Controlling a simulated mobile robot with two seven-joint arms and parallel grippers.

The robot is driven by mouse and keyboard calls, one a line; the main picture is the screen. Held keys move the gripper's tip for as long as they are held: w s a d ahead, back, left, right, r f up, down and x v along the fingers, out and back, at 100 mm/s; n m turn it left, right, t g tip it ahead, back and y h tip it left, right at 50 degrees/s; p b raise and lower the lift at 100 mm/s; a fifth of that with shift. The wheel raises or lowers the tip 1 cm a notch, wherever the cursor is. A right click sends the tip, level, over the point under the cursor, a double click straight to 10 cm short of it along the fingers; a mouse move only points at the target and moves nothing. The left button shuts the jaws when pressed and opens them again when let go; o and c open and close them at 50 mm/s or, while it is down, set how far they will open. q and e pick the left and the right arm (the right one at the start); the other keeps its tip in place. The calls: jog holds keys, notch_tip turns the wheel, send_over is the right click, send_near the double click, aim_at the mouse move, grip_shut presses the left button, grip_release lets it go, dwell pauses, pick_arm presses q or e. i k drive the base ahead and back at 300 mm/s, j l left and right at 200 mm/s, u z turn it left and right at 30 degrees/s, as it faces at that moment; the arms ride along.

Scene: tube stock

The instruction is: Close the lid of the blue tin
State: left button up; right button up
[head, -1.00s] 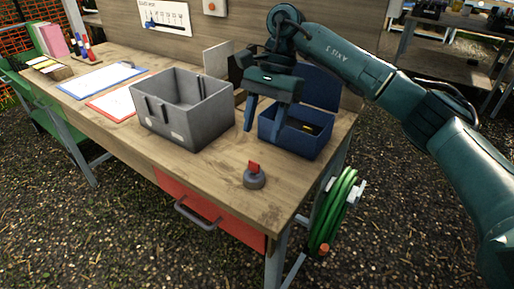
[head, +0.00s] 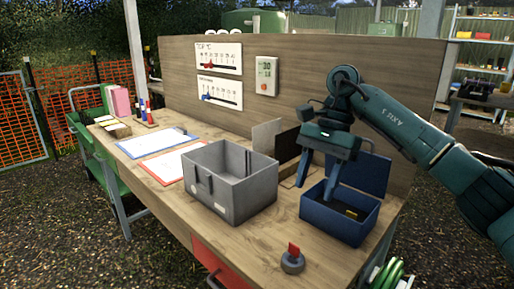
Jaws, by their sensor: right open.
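The blue tin (head: 338,222) stands near the right end of the wooden table. Its lid (head: 362,172) stands raised at the tin's back edge, so the tin is open. A small yellow and dark item (head: 352,213) shows inside it. My right gripper (head: 316,178) is open and points down over the left part of the tin, in front of the lid. From this angle I cannot tell whether a fingertip is inside the tin or just above it. My left gripper is not in view.
A grey bin (head: 232,190) stands left of the tin. A grey knob-like item with a red tag (head: 292,260) sits at the front edge. A wooden back panel (head: 330,75) rises behind. Clipboards (head: 155,142) lie farther left.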

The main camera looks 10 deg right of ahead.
aim_at(371, 172)
jog(key=k, duration=1)
